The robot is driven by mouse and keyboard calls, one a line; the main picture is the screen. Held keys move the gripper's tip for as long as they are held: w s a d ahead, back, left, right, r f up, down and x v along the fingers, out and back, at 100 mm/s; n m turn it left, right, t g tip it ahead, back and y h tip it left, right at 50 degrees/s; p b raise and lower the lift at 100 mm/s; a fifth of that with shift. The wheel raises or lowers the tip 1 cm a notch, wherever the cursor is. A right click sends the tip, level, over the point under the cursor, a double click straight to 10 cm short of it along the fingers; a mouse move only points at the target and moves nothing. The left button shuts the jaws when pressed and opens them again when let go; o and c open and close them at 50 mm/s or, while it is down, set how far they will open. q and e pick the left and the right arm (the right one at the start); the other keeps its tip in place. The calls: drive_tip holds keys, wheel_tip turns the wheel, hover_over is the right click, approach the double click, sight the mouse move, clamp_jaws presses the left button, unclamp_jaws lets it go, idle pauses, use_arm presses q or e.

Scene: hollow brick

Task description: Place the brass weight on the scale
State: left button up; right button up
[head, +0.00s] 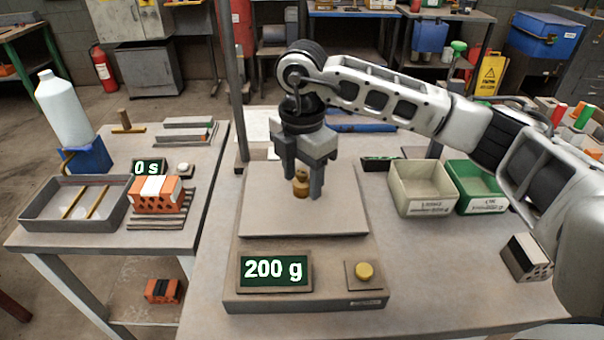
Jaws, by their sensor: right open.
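The scale (262,218) stands on the main table, with a flat grey plate and a display (274,270) that reads 200 g. My left gripper is not in view.
A cream bin (422,188) and a green bin (474,187) stand right of the scale. On the left table are a grey tray (40,205), an orange brick (158,194) and a white bottle (62,108). The table front right of the scale is clear.

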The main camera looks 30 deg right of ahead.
sight(302, 172)
wheel_tip(302, 172, up, 12)
idle(0.4)
idle(0.4)
